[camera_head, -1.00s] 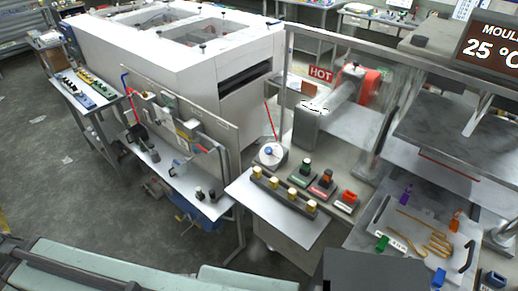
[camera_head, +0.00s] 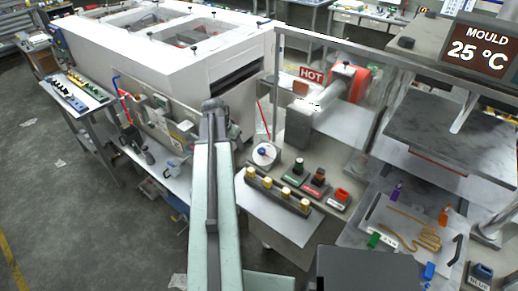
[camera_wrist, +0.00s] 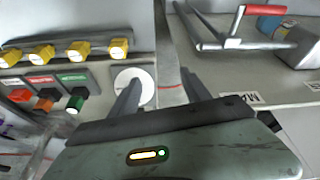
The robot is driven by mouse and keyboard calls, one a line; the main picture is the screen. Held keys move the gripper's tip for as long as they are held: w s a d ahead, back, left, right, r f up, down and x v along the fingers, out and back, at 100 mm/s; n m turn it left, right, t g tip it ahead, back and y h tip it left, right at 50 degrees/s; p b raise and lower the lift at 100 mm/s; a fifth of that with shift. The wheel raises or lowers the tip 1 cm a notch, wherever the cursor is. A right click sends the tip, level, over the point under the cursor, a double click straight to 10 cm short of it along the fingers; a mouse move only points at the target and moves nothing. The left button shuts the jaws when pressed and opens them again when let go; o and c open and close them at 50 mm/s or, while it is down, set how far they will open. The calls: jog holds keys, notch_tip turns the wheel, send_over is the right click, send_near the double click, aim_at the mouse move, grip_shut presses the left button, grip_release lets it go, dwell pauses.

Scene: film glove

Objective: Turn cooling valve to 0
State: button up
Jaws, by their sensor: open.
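A round white dial with a blue centre (camera_head: 265,154) stands at the back left corner of the bench with the yellow knobs. It looks like the cooling valve, but its markings are too small to read. In the wrist view the white dial (camera_wrist: 133,86) is just left of my gripper (camera_wrist: 161,78), partly behind the left finger. My gripper is open, its two fingers apart with nothing between them. In the head view my arm reaches up left of the dial; its fingertips cannot be made out there.
A rail of yellow knobs (camera_head: 278,190) and several small coloured labelled blocks (camera_head: 312,184) stand beside the dial. A HOT sign (camera_head: 312,75) is behind. A red-handled lever (camera_wrist: 262,10) lies right of my gripper in the wrist view. A display (camera_head: 482,50) reads 25 °C.

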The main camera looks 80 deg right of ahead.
jog(key=m, duration=0.2)
send_near(261, 150)
jog(key=f, duration=0.1)
jog(key=shift+g, duration=0.4)
jog(key=b+x, duration=0.4)
jog(key=x, duration=0.1)
jog(key=b+x, duration=0.2)
jog(key=shift+w+d+f+b, duration=0.15)
jog(key=shift+w+f+b, duration=0.15)
jog(key=shift+s+d+f+b, duration=0.15)
jog(key=shift+d+f+b, duration=0.05)
jog(key=shift+f+b, duration=0.2)
jog(key=shift+r, duration=0.1)
grip_shut()
